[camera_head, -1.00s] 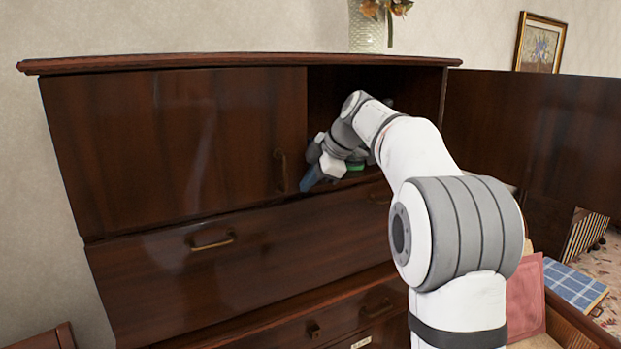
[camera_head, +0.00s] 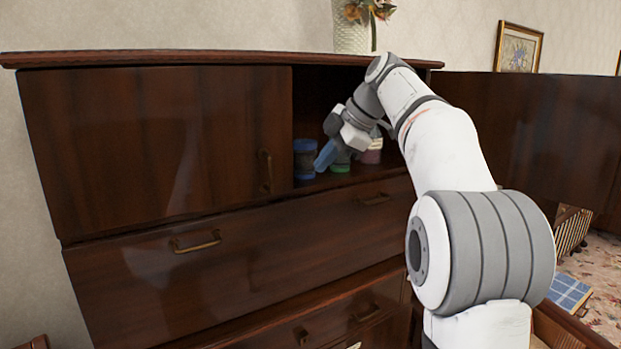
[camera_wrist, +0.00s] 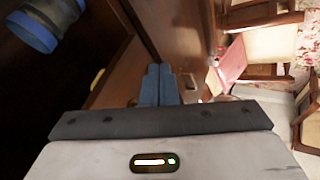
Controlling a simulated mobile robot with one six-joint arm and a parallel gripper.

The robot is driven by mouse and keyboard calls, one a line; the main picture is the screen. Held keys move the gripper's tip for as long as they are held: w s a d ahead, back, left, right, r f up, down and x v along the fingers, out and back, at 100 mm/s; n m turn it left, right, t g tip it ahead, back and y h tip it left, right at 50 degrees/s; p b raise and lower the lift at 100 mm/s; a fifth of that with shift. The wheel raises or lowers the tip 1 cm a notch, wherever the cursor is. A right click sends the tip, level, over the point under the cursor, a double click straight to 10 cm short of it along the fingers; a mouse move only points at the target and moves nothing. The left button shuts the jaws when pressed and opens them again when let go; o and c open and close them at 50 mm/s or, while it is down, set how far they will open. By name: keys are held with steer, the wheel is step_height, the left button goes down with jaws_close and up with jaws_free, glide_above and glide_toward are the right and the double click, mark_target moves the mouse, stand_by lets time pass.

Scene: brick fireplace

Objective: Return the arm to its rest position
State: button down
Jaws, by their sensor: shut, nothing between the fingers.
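My gripper (camera_head: 325,157) is in front of the open right compartment of a dark wooden cabinet (camera_head: 150,140) in the head view. Its blue fingers point down and to the left. In the wrist view my gripper (camera_wrist: 158,84) has its two blue fingers side by side and touching, with nothing between them. My arm is raised and bent, reaching from the lower right toward the cabinet. Behind the gripper, a blue-lidded jar (camera_head: 304,160) stands on the shelf, and it seems to show in the wrist view (camera_wrist: 48,25) at the upper left.
A green-based container (camera_head: 341,163) and a pinkish jar (camera_head: 371,152) stand partly hidden on the shelf. The open cabinet door (camera_head: 530,130) juts out at right. A vase (camera_head: 352,30) stands on top. The wrist view shows a chair (camera_wrist: 262,85) at right.

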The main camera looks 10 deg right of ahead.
steer(key=s+d+f+m+h, duration=0.1)
steer(key=s+f+m+h, duration=0.2)
steer(key=s+f+m, duration=0.7)
steer(key=s+d+f+m+h, duration=0.1)
steer(key=s+f+m+h, duration=0.2)
steer(key=s+f+m, duration=0.7)
steer(key=s+f, duration=0.8)
steer(key=s, duration=0.4)
steer(key=shift+d+g, duration=0.35)
steer(key=shift+g, duration=0.05)
